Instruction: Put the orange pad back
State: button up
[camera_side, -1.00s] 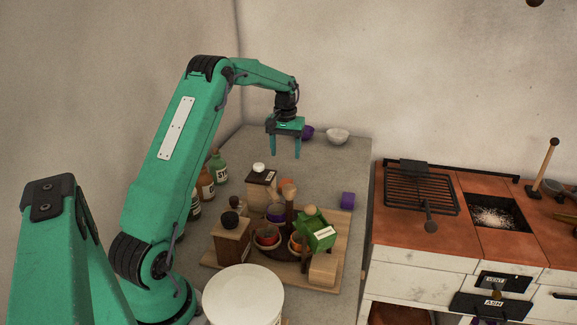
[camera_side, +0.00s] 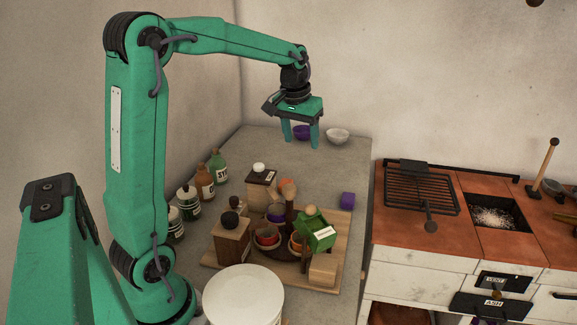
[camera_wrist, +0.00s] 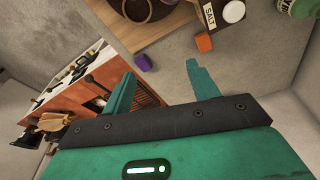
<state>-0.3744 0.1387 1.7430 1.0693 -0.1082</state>
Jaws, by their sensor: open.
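A small orange block, likely the orange pad (camera_wrist: 204,42), lies on the grey counter near the salt box in the wrist view. In the side view an orange patch (camera_side: 287,184) shows behind the tray's tall dark post and is partly hidden. My gripper (camera_side: 301,143) is open and empty, high above the far part of the counter. In the wrist view its fingers (camera_wrist: 160,70) are spread, with the orange block beyond them, apart from both.
A purple block (camera_side: 347,199) lies at right. Bottles (camera_side: 218,166) line the left. A white bowl (camera_side: 338,136) stands at the back.

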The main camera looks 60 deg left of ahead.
jog(key=s+d+m+t, duration=0.3)
jog(key=s+d+m, duration=0.2)
jog(key=s+d, duration=1.1)
jog(key=shift+s+d+m+t+h, duration=0.15)
jog(key=shift+s+m+t+h, duration=0.2)
jog(key=shift+s, duration=1.25)
